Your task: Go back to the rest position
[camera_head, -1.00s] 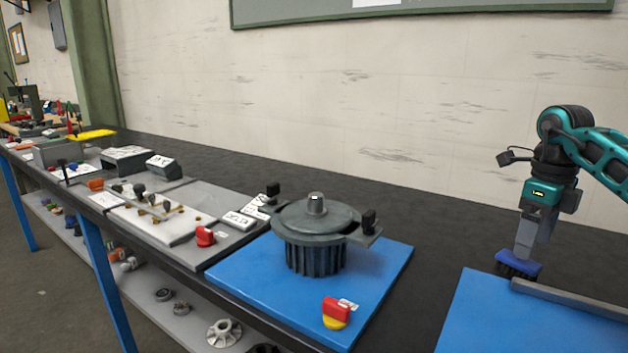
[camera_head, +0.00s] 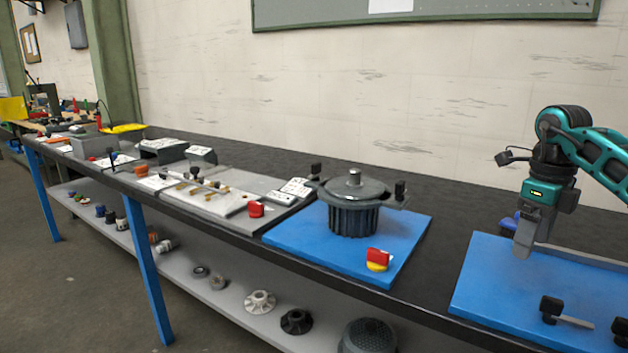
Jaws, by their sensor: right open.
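My right gripper (camera_head: 523,250) hangs from the teal and black arm at the right, pointing down over the far left part of the right blue board (camera_head: 497,284). It is open, with nothing seen between its fingers. A blue brush-like object (camera_head: 509,224) stands on the dark bench just behind the gripper, partly hidden by it. My left gripper is not in view.
A dark ribbed pot-shaped housing (camera_head: 354,205) stands on another blue board (camera_head: 290,238), with a red and yellow switch (camera_head: 378,259) in front. Black knobs (camera_head: 551,309) sit on the right board. Grey panels line the bench leftward. A lower shelf (camera_head: 235,311) holds several parts.

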